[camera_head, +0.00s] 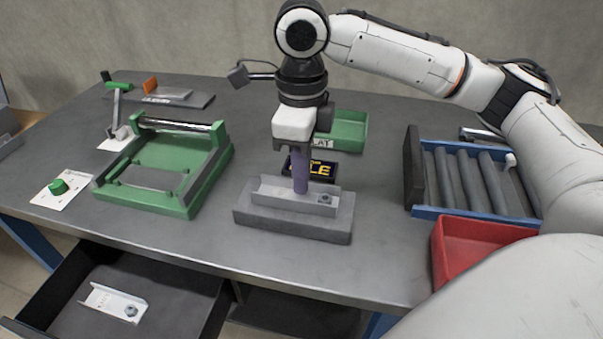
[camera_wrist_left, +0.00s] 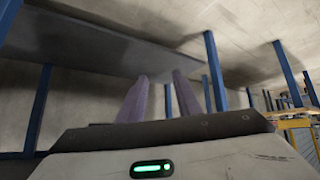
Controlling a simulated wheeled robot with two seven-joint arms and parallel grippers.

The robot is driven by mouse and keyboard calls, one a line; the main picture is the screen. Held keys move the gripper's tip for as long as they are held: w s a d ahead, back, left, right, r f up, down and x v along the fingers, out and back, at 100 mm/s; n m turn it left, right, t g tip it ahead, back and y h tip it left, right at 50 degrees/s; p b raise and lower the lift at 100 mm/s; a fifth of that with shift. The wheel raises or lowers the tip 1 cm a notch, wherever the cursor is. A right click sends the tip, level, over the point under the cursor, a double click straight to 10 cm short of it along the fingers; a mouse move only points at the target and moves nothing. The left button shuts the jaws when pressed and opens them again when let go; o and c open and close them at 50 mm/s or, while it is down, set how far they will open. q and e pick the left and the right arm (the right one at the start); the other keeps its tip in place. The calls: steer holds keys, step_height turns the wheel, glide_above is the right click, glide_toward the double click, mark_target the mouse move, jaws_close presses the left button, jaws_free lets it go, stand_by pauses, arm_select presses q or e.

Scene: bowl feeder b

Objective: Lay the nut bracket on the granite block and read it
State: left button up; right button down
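A light grey channel-shaped nut bracket (camera_head: 270,190) lies on the dark grey granite block (camera_head: 290,222), with a dark nut near its right end. My right gripper (camera_head: 300,190) points straight down, its purple fingers reaching into the bracket's middle. The fingers overlap in the head view, so whether they are closed on the bracket is hidden. A second bracket with a nut (camera_head: 113,302) lies in the open drawer. My left gripper (camera_wrist_left: 161,78) shows only in the left wrist view, its fingers apart with nothing between them, facing the underside of a dark surface.
A dark display with yellow letters (camera_head: 318,170), partly hidden, and a green tray (camera_head: 348,132) stand behind the block. A green fixture (camera_head: 170,205) is at left, a roller rack (camera_head: 470,215) and red bin (camera_head: 440,262) at right. The open drawer (camera_head: 190,290) juts out front left.

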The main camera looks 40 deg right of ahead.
steer(key=c, duration=2.5)
jaws_free()
steer(key=shift+f, duration=0.1)
steer(key=o, duration=0.5)
arm_select(q)
steer(key=shift+w+r, duration=0.1)
steer(key=shift+r, duration=0.05)
